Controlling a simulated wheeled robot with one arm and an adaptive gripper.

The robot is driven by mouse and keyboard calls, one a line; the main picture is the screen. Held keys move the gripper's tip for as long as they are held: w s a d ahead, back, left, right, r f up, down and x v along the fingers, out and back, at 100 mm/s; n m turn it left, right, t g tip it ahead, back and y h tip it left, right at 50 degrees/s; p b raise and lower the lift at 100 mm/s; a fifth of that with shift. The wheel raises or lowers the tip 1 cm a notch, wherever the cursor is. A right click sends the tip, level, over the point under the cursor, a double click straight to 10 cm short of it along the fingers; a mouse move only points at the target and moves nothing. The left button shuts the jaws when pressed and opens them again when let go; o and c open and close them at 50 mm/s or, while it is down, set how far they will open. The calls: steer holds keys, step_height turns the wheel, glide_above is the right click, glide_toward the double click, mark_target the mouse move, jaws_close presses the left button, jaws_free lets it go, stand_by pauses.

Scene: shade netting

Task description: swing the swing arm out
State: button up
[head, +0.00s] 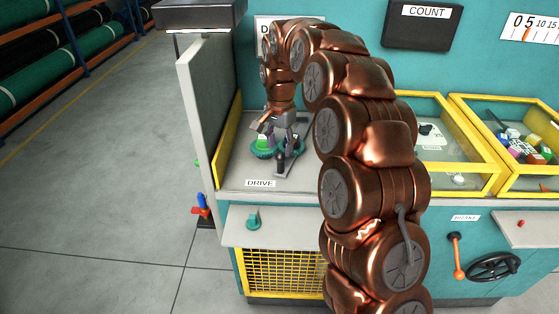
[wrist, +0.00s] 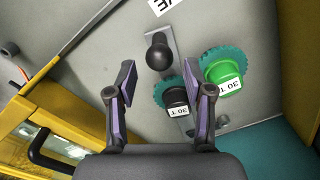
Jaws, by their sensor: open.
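The swing arm (wrist: 153,37) is a grey bar with a black ball knob (wrist: 158,54), lying on the grey deck near the DRIVE label (head: 260,183). The bar runs on below a teal gear with a black hub (wrist: 176,97). A teal gear with a green hub (wrist: 222,71) sits beside that gear; whether their teeth touch is unclear. In the head view the knob (head: 281,158) stands in front of the gears. My gripper (wrist: 160,75) is open and empty above the deck, its fingertips either side of the space near the knob and black hub.
A tall grey panel (head: 208,105) with a yellow edge bounds the deck at left. Yellow-framed bins (head: 475,190) stand at right. A teal knob (head: 253,221) sits on the front shelf. The deck around the label is clear.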

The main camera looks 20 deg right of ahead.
mark_target(280, 161)
steer(key=shift+f+p, duration=1)
steer(key=shift+f, duration=2.25)
steer(key=shift+c, duration=0.4)
jaws_close()
